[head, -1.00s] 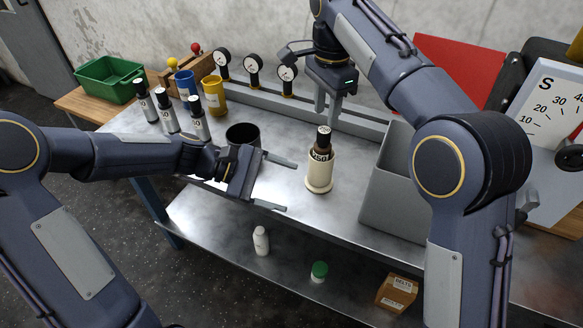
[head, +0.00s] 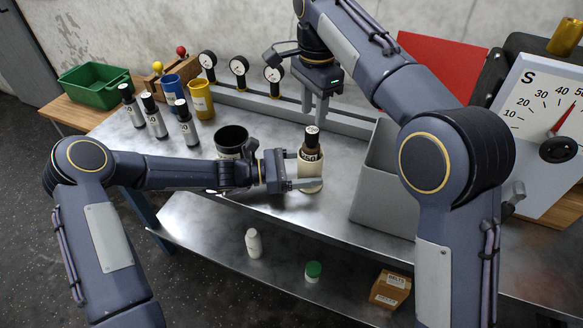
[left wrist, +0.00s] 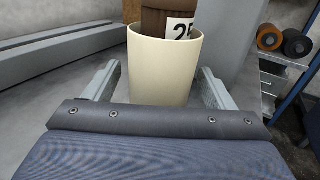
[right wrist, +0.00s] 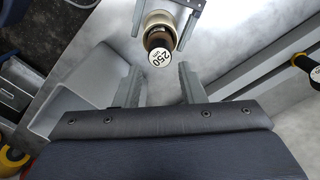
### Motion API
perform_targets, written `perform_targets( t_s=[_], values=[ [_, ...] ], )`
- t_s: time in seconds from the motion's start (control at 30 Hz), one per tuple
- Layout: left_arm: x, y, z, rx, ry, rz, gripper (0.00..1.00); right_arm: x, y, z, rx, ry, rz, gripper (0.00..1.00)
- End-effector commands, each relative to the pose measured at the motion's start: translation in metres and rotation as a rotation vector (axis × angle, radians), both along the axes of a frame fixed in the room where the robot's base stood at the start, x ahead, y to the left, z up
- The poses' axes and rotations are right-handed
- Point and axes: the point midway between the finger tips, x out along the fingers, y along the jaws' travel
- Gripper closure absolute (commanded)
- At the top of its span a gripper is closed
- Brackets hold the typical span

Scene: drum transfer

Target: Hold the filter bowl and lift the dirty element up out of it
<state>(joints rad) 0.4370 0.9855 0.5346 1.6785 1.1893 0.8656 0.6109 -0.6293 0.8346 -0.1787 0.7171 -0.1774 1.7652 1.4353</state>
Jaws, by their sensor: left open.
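The filter bowl (head: 312,178) is a cream cup standing upright on the metal bench. The dirty element (head: 310,143) is a dark brown cylinder with a pale top, standing in the bowl with its upper part above the rim. My right gripper (head: 316,108) is open and empty, pointing down above and behind the element.
A grey bin (head: 385,190) stands right of the bowl. A black cup (head: 231,137) stands to the left, partly behind my left arm. Several dark labelled cylinders (head: 155,118), a blue cup (head: 172,88) and a yellow cup (head: 201,100) stand farther left. Gauges (head: 239,67) line the back.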

Motion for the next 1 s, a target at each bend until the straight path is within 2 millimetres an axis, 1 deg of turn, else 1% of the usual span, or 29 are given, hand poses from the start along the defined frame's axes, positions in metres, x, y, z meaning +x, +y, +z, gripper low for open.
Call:
perform_targets(
  t_s=[0.03, 0.13, 0.43, 0.47, 0.93, 0.97, 1.0],
  values=[
    [0.0008, -0.0057, 0.0003, -0.001, -0.001, -0.002, 0.22, 0.0000, 0.0000, 0.0000, 0.000, 0.000, 0.000, 0.64],
    [0.0023, -0.0112, -0.0002, 0.001, -0.001, 0.000, 0.22, 0.0000, 0.0000, 0.0000, 0.000, 0.000, 0.000, 0.64],
    [0.0027, -0.0135, -0.0001, 0.001, -0.001, 0.000, 0.22, 0.0000, 0.0000, 0.0000, 0.000, 0.000, 0.000, 0.64],
    [0.0027, -0.0135, -0.0001, 0.001, -0.001, 0.000, 0.25, 0.0000, 0.0000, 0.0000, 0.000, 0.000, 0.000, 0.64],
    [0.0026, -0.0132, 0.0000, 0.002, -0.002, 0.000, 0.87, 0.0000, 0.0000, 0.0000, 0.000, 0.000, 0.000, 0.64],
    [0.0026, -0.0132, 0.0000, 0.002, -0.002, 0.000, 0.89, 0.0000, 0.0000, 0.0000, 0.000, 0.000, 0.000, 0.64],
    [0.0026, -0.0132, 0.0000, 0.002, -0.002, 0.000, 0.89, 0.0000, 0.0000, 0.0000, 0.000, 0.000, 0.000, 0.64]
  ],
)
